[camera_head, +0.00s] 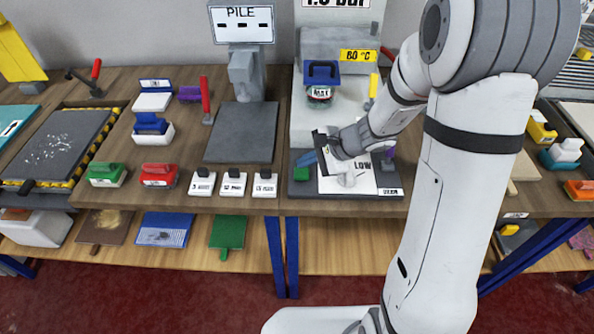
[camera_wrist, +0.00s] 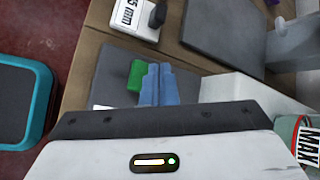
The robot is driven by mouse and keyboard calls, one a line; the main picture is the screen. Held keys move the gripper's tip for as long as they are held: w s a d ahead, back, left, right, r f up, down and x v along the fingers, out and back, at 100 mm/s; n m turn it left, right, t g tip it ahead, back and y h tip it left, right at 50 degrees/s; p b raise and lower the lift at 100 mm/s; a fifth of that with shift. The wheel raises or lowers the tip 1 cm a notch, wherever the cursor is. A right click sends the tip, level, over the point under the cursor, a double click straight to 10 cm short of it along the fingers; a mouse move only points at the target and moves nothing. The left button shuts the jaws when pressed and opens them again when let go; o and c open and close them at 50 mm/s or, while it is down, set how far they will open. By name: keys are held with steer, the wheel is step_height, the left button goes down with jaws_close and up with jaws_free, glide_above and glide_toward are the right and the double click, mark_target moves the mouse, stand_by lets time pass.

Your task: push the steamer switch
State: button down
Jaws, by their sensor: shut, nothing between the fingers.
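The steamer is most likely the tall pale machine (camera_head: 330,50) with a yellow "80 °C" label. A dark base plate (camera_head: 300,188) lies at its foot, with a white "LOW" panel on it. A small green block (camera_head: 301,173), apparently the switch, sits at the plate's left end; it also shows in the wrist view (camera_wrist: 136,75). My gripper (camera_head: 306,157) has blue fingers, shut and empty, just above and behind the green block. In the wrist view the fingers (camera_wrist: 157,85) overlap the block's right side. I cannot tell whether they touch it.
Three white blocks with dark knobs (camera_head: 233,183) line the table's front edge, left of the plate. The grey "PILE" stand (camera_head: 241,130) is behind them. My arm hides the table's right part.

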mark_target(306, 173)
steer(key=shift+f, duration=0.15)
stand_by(0.3)
steer(key=shift+f+b, duration=0.35)
steer(key=shift+b, duration=0.35)
steer(key=shift+f+b, duration=0.5)
steer(key=shift+b, duration=0.1)
stand_by(0.4)
steer(key=shift+r, duration=0.15)
steer(key=shift+r+p, duration=0.65)
steer(key=shift+r, duration=0.2)
step_height(306, 173, up, 6)
steer(key=p, duration=0.4)
stand_by(0.5)
